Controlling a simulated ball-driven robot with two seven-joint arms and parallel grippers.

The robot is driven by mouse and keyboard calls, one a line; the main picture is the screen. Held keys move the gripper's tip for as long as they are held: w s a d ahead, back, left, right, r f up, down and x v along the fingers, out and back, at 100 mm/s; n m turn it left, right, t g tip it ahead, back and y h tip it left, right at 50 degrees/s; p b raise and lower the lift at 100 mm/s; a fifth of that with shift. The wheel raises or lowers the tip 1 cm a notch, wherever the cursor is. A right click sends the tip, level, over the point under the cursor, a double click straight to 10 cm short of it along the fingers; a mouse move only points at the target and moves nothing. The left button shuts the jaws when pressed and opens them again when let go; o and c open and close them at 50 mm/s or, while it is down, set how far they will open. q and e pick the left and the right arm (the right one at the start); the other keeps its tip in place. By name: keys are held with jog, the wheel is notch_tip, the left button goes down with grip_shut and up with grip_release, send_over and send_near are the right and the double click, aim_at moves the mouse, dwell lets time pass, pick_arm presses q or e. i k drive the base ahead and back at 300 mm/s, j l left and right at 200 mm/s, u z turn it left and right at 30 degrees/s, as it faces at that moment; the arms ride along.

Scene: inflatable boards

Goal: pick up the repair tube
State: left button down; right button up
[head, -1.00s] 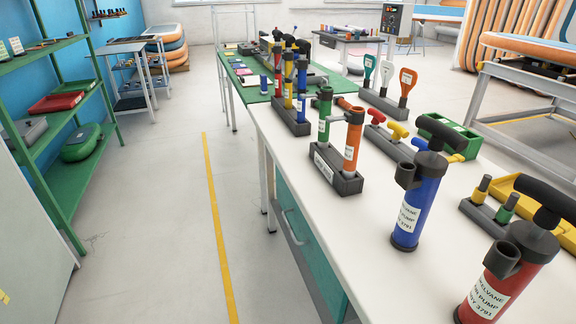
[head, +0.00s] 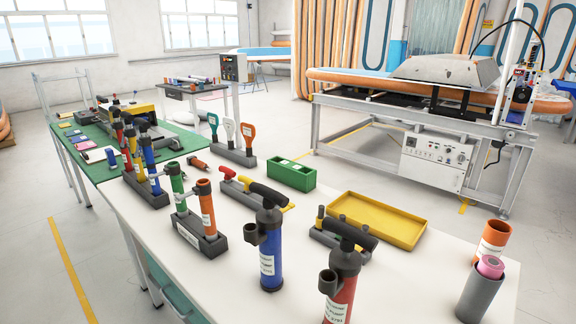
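No object in the head view is readably marked as the repair tube, so I cannot tell which one it is. An orange cylinder with a pale label (head: 491,240) stands upright at the right end of the white table. Just in front of it stands a grey cylinder (head: 478,298) with a pink roll (head: 490,266) in its top. A small white cylinder with a dark end (head: 95,155) lies on the green mat at the far left. Neither of my grippers is in view.
On the white table (head: 420,285) stand a blue pump (head: 269,250), a red pump (head: 341,290), a yellow tray (head: 376,219), a green box (head: 290,175) and racks of coloured tools (head: 200,235). A board on a metal frame (head: 400,140) is behind. Bare table lies right of the red pump.

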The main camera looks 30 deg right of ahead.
aim_at(493, 242)
jog(key=z, duration=2.25)
jog(key=i+l+u, duration=0.1)
jog(key=l, duration=0.25)
jog(key=i+l+u, duration=0.1)
jog(key=l, duration=0.3)
jog(key=i+l+u, duration=0.15)
jog(key=l, duration=0.25)
